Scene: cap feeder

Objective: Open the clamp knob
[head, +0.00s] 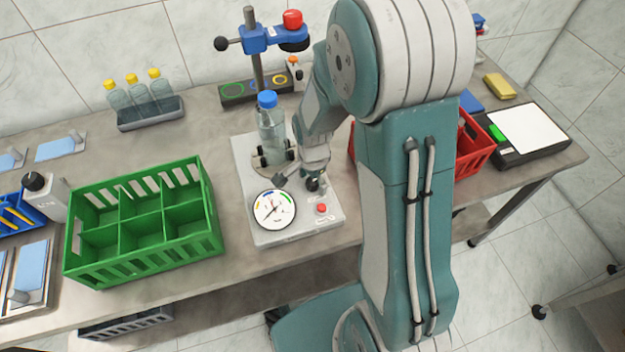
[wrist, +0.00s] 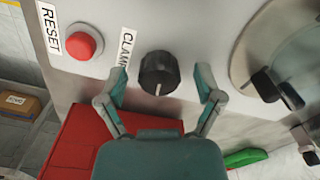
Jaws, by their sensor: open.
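The black clamp knob (wrist: 159,73) sits on the grey machine face beside the "CLAMP" label in the wrist view, its white mark pointing toward my gripper. In the head view the knob (head: 313,184) is at the front of the machine base (head: 300,222), partly hidden by my arm. My gripper (wrist: 162,88) is open, with one finger on each side of the knob and visible gaps between. A blue-capped bottle (head: 270,128) stands upright in the machine's black-jawed clamp (head: 262,158).
A red reset button (wrist: 82,41) is left of the knob in the wrist view. A round dial gauge (head: 274,210) lies beside the knob. A green crate (head: 150,250) stands left, a red crate (head: 480,150) right behind my arm.

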